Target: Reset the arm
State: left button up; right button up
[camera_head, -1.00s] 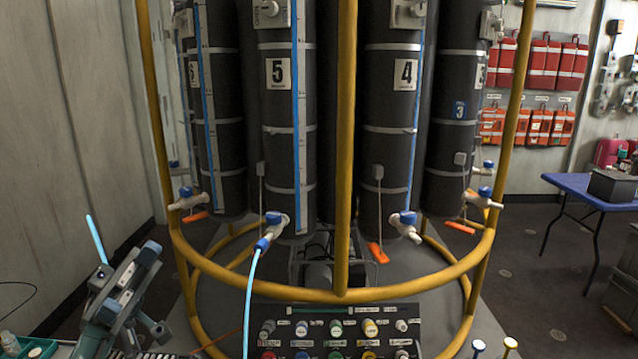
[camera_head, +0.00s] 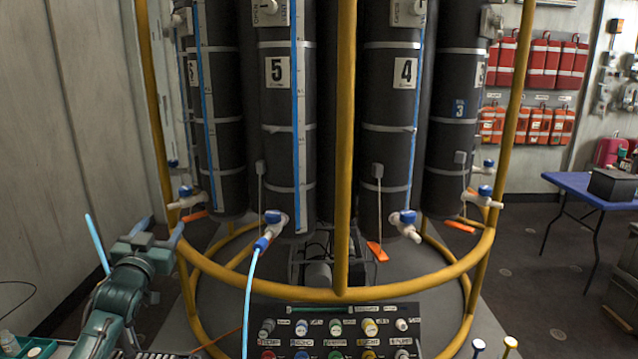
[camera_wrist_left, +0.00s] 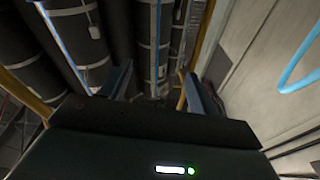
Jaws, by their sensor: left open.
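My left arm comes in at the lower left, and its gripper (camera_head: 160,230) is raised in front of the yellow frame's left side. Its two fingers are apart with nothing between them. In the left wrist view the open fingers (camera_wrist_left: 155,82) point toward the dark cylinders (camera_wrist_left: 70,25). A light blue hose piece (camera_head: 97,243) stands up to the left of the gripper. A blue hose also curves at the right of the left wrist view (camera_wrist_left: 286,78), apart from the fingers. My right gripper is not in view.
Tall dark numbered cylinders (camera_head: 277,160) stand inside a yellow tubular frame (camera_head: 345,150). A blue hose (camera_head: 249,300) hangs from the valve (camera_head: 272,226) under cylinder 5. A control panel (camera_head: 290,311) sits low in front. A blue table (camera_head: 580,186) stands right; a wall (camera_head: 75,120) is left.

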pick_arm(q)
jog(key=s+d+f+m+g+h, duration=0.1)
jog(key=s+d+f+g, duration=0.4)
jog(key=f, duration=0.6)
jog(key=s+d+f+m, duration=0.1)
jog(key=s+d+f, duration=0.2)
jog(key=s+f, duration=0.55)
jog(key=s+d+f+g+h, duration=0.1)
jog(key=s+d+f, duration=0.2)
jog(key=s, duration=0.5)
jog(key=s+d+f+g+h, duration=0.1)
jog(key=s+d+f, duration=0.3)
jog(key=s, duration=0.5)
jog(key=s+d+f+g+h, duration=0.1)
jog(key=s+d+f, duration=0.3)
jog(key=s, duration=0.5)
jog(key=shift+d+f+n+g, duration=0.25)
jog(key=shift+d+g, duration=0.2)
jog(key=shift+g, duration=0.25)
